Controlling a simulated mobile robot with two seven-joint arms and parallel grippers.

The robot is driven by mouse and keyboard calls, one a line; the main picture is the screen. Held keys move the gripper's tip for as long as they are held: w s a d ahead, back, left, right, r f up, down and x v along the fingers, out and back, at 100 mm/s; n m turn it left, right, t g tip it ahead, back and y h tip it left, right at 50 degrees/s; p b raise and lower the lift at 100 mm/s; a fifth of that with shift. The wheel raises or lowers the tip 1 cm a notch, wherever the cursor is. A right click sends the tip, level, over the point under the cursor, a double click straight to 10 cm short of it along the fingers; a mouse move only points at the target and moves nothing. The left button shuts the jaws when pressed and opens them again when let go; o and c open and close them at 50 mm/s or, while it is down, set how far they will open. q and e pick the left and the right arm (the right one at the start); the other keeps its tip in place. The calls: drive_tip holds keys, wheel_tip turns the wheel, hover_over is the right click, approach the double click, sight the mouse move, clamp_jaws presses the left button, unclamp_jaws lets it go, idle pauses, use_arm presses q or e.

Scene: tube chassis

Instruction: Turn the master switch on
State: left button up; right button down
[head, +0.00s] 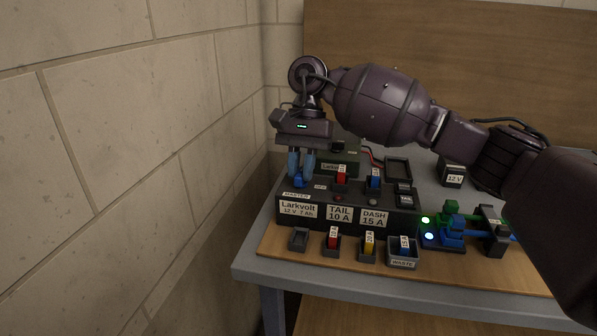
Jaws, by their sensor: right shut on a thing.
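My right gripper (301,170) points down with its blue fingertips at the far left of the black panel box (350,221). It is shut on the master switch (299,183), a small blue piece just behind the MASTER label (296,195). The fingers partly cover the switch, so I cannot tell which way it is set. My left gripper is not in view.
A red fuse (341,178) and a blue fuse (375,180) stand in the panel above the TAIL and DASH labels. Small holders with fuses and a WASTE bin (403,262) line the front board. Blue and green parts with lit lamps are right. A wall is close left.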

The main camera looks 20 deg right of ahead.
drive_tip(key=shift+n, duration=0.4)
drive_tip(key=c, duration=1.2)
unclamp_jaws()
drive_tip(key=shift+o, duration=0.6)
drive_tip(key=v, duration=1.1)
drive_tip(key=shift+a, duration=0.15)
